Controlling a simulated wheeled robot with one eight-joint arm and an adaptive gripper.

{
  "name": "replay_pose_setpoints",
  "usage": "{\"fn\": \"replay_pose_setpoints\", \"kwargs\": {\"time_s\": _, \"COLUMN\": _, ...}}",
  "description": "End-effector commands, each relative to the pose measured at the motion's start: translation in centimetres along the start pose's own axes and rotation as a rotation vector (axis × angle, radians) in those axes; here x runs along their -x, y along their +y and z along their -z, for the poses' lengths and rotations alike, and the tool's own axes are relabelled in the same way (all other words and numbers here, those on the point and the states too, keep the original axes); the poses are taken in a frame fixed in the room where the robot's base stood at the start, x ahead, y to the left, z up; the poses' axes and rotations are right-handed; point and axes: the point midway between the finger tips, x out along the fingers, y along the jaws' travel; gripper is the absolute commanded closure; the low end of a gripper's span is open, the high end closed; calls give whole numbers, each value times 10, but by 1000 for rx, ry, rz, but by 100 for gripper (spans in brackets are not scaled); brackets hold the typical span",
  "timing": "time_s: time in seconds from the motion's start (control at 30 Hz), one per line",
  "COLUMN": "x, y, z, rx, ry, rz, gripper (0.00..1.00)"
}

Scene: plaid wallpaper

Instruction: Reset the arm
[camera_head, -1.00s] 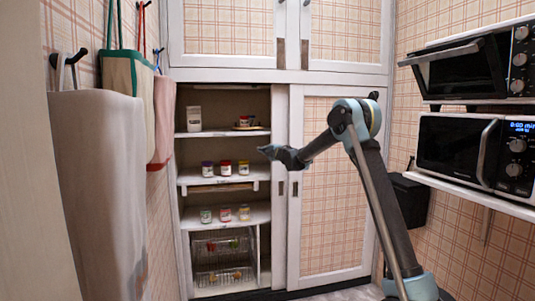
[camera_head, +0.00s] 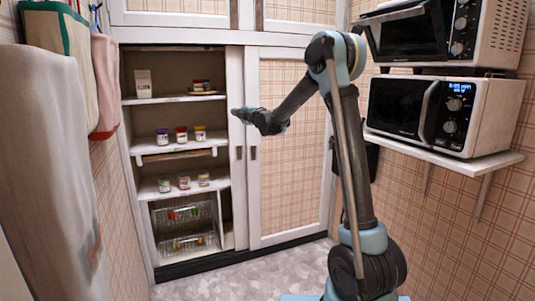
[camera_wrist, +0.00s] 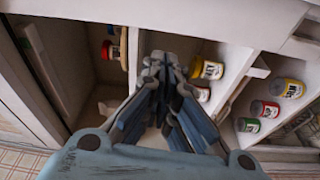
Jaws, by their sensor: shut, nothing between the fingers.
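My gripper (camera_head: 238,113) is at the end of my raised arm, in front of the cupboard's upright between the open shelves and the sliding door (camera_head: 285,150). In the wrist view my gripper (camera_wrist: 160,70) has its fingers together, with nothing between them. My gripper appears apart from the jars.
Two rows of jars (camera_head: 181,134) stand on the middle shelves, with wire baskets (camera_head: 187,243) below. A microwave (camera_head: 400,105) and an oven (camera_head: 405,32) stand at right. The floor (camera_head: 235,275) in front is clear.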

Motion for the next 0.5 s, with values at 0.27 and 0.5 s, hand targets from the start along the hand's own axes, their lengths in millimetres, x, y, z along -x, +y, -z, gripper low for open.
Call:
{"fn": "replay_pose_setpoints", "kwargs": {"time_s": 0.27, "x": 85, "y": 42, "z": -77, "rx": -178, "ry": -254, "rz": -30, "gripper": 100}}
{"fn": "replay_pose_setpoints", "kwargs": {"time_s": 0.5, "x": 170, "y": 54, "z": -128, "rx": -335, "ry": -468, "rz": -46, "gripper": 100}}
